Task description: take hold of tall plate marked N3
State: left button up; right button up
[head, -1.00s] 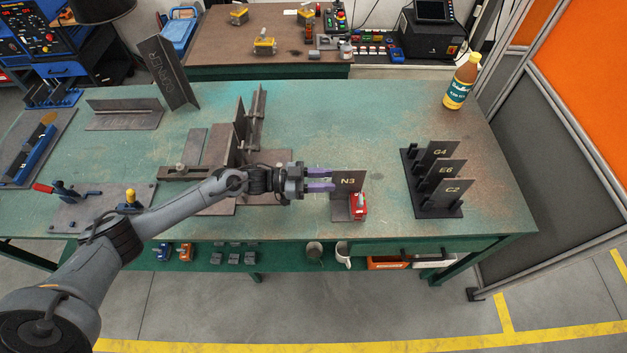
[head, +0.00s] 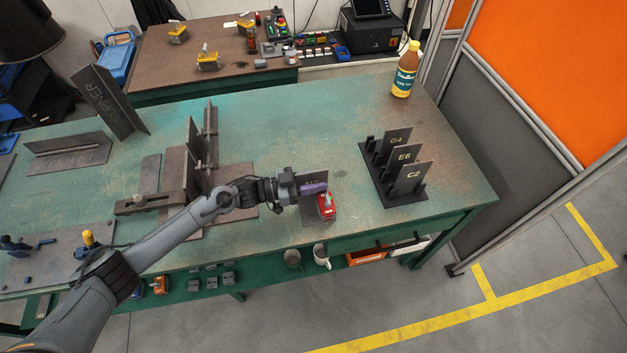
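The dark plate marked N3 (head: 317,175) stands upright near the front edge of the green table, beside a red block-like holder (head: 326,207). Its marking is mostly covered by my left gripper. My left gripper (head: 315,188) reaches in from the left at the height of the plate. One purple finger lies across the plate's near face; the other finger is hidden, so I cannot tell whether they are closed on it. My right gripper is not in view.
A black rack (head: 404,201) with plates G4 (head: 397,138), E6 (head: 405,155) and C2 (head: 411,176) stands to the right. A bottle (head: 405,72) stands at the back right. Dark steel fixtures (head: 165,199) lie to the left. The table's middle back is clear.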

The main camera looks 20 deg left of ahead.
pick_arm(q)
grip_shut()
dwell(1.1)
